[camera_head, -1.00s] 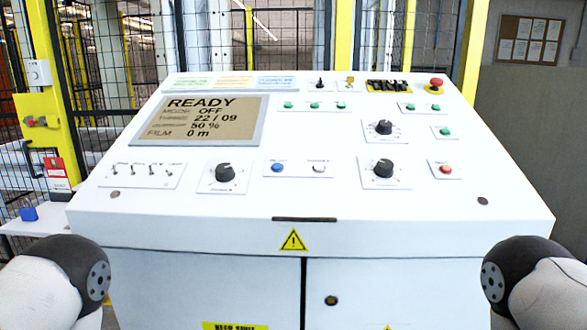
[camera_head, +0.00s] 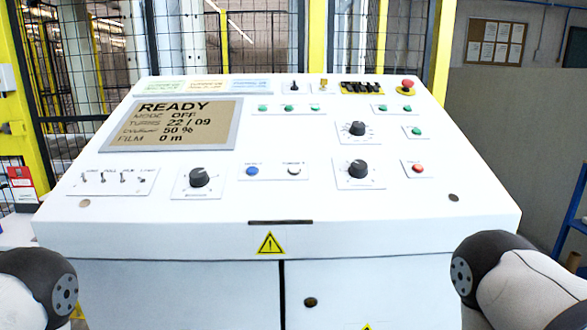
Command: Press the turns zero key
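The white control console (camera_head: 380,215) fills the middle of the view. On its sloped top, a small plate holds a blue key (camera_head: 252,171) and, to its right, a white key (camera_head: 293,171) whose small label seems to read "TURNS 0". The display (camera_head: 180,125) reads READY, MODE OFF, TURNS 22 / 09, 50 % and FILM 0 m. Neither of my grippers is in view. Only dark rounded joints of my arms show at the lower left and lower right corners, in front of the console and away from the keys.
Around the keys are black knobs (camera_head: 199,177), toggle switches (camera_head: 115,179), several green buttons, a red button (camera_head: 418,169) and a red mushroom button (camera_head: 407,84). A mesh fence with yellow posts stands behind. The space above the panel is clear.

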